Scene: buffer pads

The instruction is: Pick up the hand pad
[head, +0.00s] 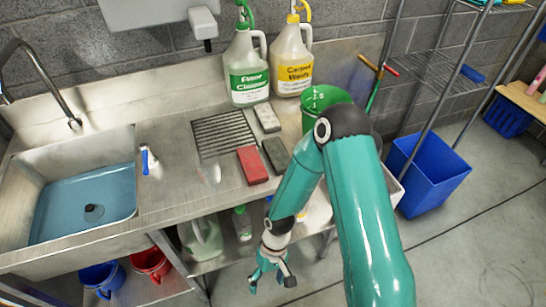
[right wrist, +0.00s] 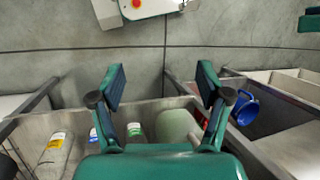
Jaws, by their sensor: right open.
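Three hand-sized rectangular pads lie on the steel counter next to the drain grate: a red pad (head: 252,165), a dark grey pad (head: 275,154) and a whitish pad (head: 267,118). I cannot tell which one is meant by the hand pad. My right gripper (head: 270,275) hangs in front of the counter, below its top and apart from the pads. In the right wrist view its two fingers (right wrist: 161,82) are spread with nothing between them, and no pad shows there. My left gripper is not in view.
A green-labelled jug (head: 248,75) and a yellow-labelled jug (head: 291,65) stand at the counter's back. A green measuring jug (head: 322,98) is behind my right arm. The sink (head: 85,205) is left. Bottles stand on the lower shelf. A blue bin (head: 430,172) is right.

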